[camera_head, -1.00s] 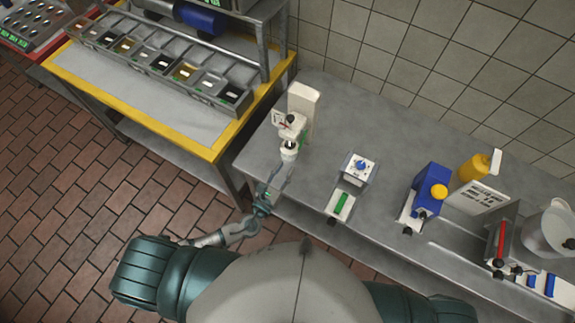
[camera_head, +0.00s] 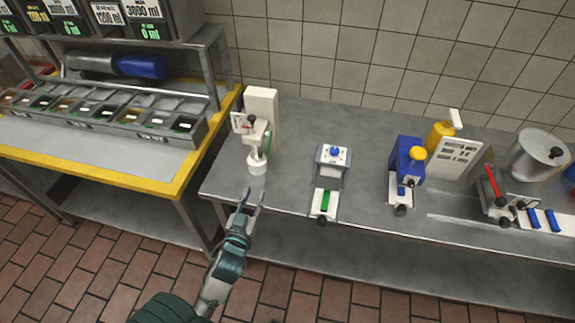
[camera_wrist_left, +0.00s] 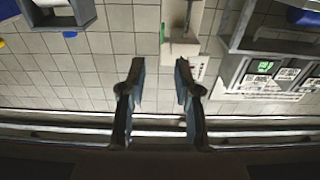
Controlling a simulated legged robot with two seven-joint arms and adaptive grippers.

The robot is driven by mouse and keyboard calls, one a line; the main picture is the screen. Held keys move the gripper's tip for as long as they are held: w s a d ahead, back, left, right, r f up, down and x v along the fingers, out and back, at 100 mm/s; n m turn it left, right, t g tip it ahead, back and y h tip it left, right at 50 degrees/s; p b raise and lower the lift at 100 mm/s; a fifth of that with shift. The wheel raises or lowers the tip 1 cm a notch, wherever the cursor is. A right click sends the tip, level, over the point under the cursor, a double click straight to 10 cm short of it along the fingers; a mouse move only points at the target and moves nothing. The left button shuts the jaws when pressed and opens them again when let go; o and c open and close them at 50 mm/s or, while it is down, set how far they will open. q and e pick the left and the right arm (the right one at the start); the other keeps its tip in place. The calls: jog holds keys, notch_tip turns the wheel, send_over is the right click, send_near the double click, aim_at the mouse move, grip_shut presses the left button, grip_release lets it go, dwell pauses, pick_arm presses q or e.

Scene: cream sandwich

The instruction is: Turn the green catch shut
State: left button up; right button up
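A white upright device (camera_head: 262,108) stands at the left end of the steel counter, with a small dial, a dark knob and a white cup-like nozzle (camera_head: 257,168). A narrow green part (camera_head: 267,142) shows on its side; it may be the catch, but its turn is too small to read. The device also shows in the left wrist view (camera_wrist_left: 182,47), with a thin green strip (camera_wrist_left: 163,33). My left gripper (camera_head: 252,197) is open and empty, in front of and below the nozzle, apart from it. Its two fingers (camera_wrist_left: 159,75) are spread in the wrist view. My right gripper is out of view.
A grey box (camera_head: 332,155) with a blue knob and a green slider (camera_head: 324,201) stands right of the device. A blue unit (camera_head: 406,160) and a yellow bottle (camera_head: 439,135) stand further right. A yellow-edged table (camera_head: 187,175) with several bins is at left.

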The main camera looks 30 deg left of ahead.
aim_at(268, 153)
pick_arm(q)
jog(key=b+x, duration=0.2)
jog(key=x, duration=1.4)
jog(key=shift+w+a, duration=0.15)
jog(key=shift+w, duration=0.25)
jog(key=shift+w+a, duration=0.3)
jog(key=shift+w, duration=0.15)
jog(key=shift+a+f, duration=0.1)
jog(key=shift+a, duration=0.1)
jog(key=shift+d, duration=0.25)
grip_shut()
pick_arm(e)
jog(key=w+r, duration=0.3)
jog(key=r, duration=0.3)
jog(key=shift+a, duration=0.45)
